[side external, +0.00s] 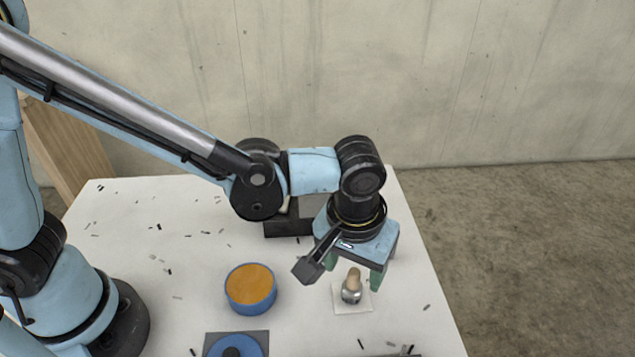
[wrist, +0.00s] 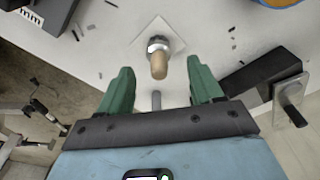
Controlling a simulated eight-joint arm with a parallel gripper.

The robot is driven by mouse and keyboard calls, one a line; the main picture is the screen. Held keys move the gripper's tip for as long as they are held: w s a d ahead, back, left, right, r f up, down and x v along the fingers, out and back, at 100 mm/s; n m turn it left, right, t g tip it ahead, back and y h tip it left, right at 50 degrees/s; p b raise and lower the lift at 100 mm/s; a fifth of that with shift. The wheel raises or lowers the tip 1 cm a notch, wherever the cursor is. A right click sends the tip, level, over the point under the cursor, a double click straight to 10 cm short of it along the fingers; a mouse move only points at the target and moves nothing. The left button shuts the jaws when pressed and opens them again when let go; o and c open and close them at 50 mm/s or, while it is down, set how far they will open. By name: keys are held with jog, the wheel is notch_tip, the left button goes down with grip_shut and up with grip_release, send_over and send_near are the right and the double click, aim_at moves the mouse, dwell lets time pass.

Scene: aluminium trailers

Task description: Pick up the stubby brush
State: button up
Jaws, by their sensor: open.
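The stubby brush (side external: 352,284) stands on a small white square (side external: 340,302) near the right side of the table. It has a tan rounded handle and a silver-grey lower part. It also shows in the wrist view (wrist: 159,61), ahead of and between my green fingers. My gripper (side external: 358,276) is above the table beside the brush. I cannot tell from the side view whether a finger touches the brush.
A blue round container with an orange top (side external: 250,288) stands left of the brush. A blue disc on a dark square (side external: 236,345) is at the front. A dark block (side external: 288,227) sits behind my wrist. Small dark bits lie scattered over the white table (side external: 160,300).

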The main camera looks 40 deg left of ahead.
aim_at(353, 283)
jog(key=shift+w+f, duration=0.15)
jog(key=shift+f, duration=1.2)
jog(key=shift+w+f, duration=0.15)
jog(key=shift+f, duration=1.15)
jog(key=c, duration=1.1)
